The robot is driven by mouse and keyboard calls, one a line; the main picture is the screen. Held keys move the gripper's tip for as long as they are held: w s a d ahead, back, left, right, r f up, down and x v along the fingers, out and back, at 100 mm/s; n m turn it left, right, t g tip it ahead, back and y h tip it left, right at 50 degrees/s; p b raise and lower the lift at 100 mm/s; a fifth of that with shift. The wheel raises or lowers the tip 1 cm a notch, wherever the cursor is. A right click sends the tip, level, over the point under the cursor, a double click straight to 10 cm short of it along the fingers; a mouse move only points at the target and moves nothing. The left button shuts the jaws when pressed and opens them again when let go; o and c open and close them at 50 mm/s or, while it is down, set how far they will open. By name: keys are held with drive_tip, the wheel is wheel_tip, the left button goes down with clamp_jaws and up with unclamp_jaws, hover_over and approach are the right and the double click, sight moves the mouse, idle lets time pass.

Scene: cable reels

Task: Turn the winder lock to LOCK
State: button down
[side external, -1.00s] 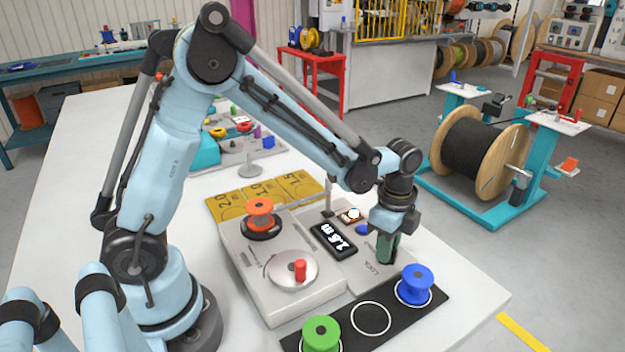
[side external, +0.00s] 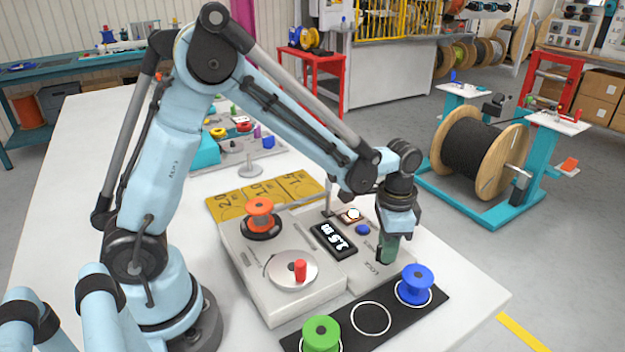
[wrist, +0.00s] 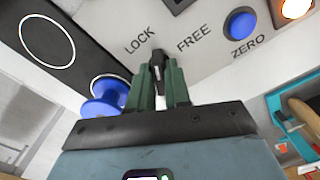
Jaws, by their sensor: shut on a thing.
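The winder lock is a small dark knob (wrist: 157,62) on the light grey winder panel, seen in the wrist view between the words LOCK (wrist: 139,40) and FREE (wrist: 194,38). My gripper (wrist: 158,92) has its two green fingers closed on either side of the knob, pointing down at the panel. In the side view my gripper (side external: 387,255) is at the panel's right part, and its fingers hide the knob. The knob's top end points between the two words; I cannot tell its exact setting.
A blue button (side external: 362,229) marked ZERO and a black display (side external: 333,240) are beside the gripper. A black mat (side external: 395,314) in front holds a blue spool (side external: 416,284) and a green spool (side external: 321,335). A red crank handle (side external: 300,270) stands on the winder's disc.

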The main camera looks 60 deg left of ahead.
drive_tip(key=n, duration=0.6)
drive_tip(key=c, duration=1.1)
unclamp_jaws()
drive_tip(key=shift+r, duration=3.5)
